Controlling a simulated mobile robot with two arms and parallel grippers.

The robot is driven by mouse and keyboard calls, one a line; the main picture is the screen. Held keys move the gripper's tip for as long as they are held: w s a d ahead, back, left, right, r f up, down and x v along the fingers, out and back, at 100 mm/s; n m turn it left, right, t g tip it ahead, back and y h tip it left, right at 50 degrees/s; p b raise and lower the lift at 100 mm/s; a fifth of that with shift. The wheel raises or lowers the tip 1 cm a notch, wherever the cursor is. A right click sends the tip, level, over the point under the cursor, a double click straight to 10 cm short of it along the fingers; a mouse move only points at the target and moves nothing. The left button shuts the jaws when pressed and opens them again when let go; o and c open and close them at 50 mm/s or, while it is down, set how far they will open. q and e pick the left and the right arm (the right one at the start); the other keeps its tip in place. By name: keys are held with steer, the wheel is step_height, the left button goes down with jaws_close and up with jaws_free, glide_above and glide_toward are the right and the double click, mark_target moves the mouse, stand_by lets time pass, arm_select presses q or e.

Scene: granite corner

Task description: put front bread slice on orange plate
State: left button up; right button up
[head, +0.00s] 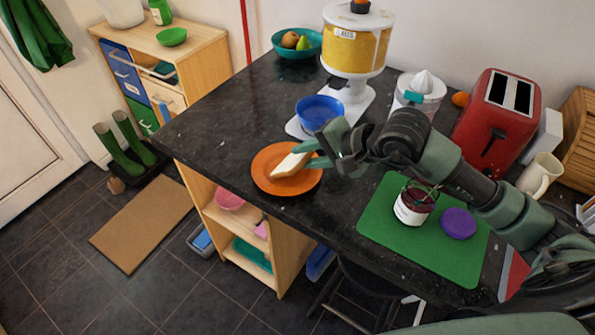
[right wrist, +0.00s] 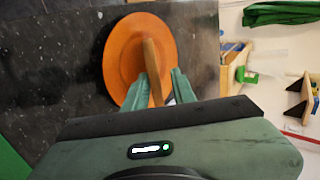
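The front bread slice (head: 291,164) is pale with a brown crust and is over the orange plate (head: 264,184). It looks tilted on edge; whether it touches the plate is hard to tell. My right gripper (head: 313,155) reaches in from the right with its fingers on either side of the slice. In the right wrist view the slice (right wrist: 151,62) shows edge-on between the fingers, with a narrow gap on the right side. The gripper looks slightly open there. The orange plate (right wrist: 122,50) lies beneath. My left gripper is not in view.
A blue bowl (head: 320,111) stands behind the plate. A green mat (head: 387,233) with a jar (head: 413,205) and a purple lid (head: 458,223) lies at the front right. A red toaster (head: 500,125) stands at the right. The dark counter left of the plate is clear.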

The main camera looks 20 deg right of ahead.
steer(key=b+v, duration=0.1)
steer(key=v, duration=0.7)
steer(key=shift+b, duration=0.3)
step_height(320, 180, up, 8)
steer(key=s+d, duration=0.1)
steer(key=s, duration=0.1)
steer(key=shift+d+p, duration=0.15)
steer(key=shift+p, duration=0.3)
steer(key=shift+r, duration=0.1)
